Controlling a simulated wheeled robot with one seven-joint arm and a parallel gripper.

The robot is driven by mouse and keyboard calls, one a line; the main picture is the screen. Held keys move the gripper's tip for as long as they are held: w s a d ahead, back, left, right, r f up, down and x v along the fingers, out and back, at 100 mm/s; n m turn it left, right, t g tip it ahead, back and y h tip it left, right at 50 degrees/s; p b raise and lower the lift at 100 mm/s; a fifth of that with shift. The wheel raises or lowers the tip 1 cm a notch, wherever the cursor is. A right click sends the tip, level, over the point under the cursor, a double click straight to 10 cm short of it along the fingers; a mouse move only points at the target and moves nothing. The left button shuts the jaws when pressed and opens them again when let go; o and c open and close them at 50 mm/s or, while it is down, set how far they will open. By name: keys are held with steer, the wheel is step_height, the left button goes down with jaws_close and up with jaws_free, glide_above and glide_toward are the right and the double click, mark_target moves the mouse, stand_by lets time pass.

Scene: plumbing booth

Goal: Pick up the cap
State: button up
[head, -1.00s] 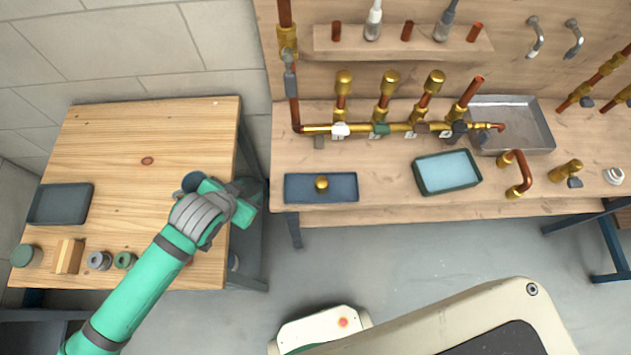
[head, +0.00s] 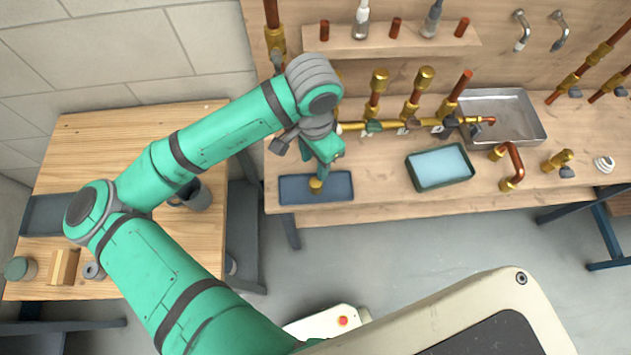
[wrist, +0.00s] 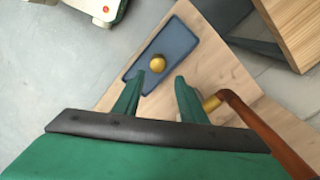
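The brass cap (head: 316,184) sits in the shallow blue tray (head: 338,188) near the front left of the workbench. It also shows in the wrist view (wrist: 158,62), round and gold, on the blue tray (wrist: 180,38). My gripper (head: 322,172) is above the tray, close over the cap in the head view. In the wrist view its two green fingers (wrist: 160,84) are apart with nothing between them. The cap lies just beyond the fingertips, nearer the left finger.
A brass and copper manifold with upright capped stubs (head: 378,82) runs behind the tray. A copper pipe (wrist: 255,125) shows close to the right finger in the wrist view. A blue-lined tray (head: 440,167) stands to the right. A wooden table (head: 100,150) with a mug (head: 197,195) is left.

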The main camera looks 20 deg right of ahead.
mark_target(316, 182)
steer(key=f, duration=1)
steer(key=shift+s+f, duration=0.25)
steer(key=shift+f, duration=0.05)
steer(key=c, duration=0.8)
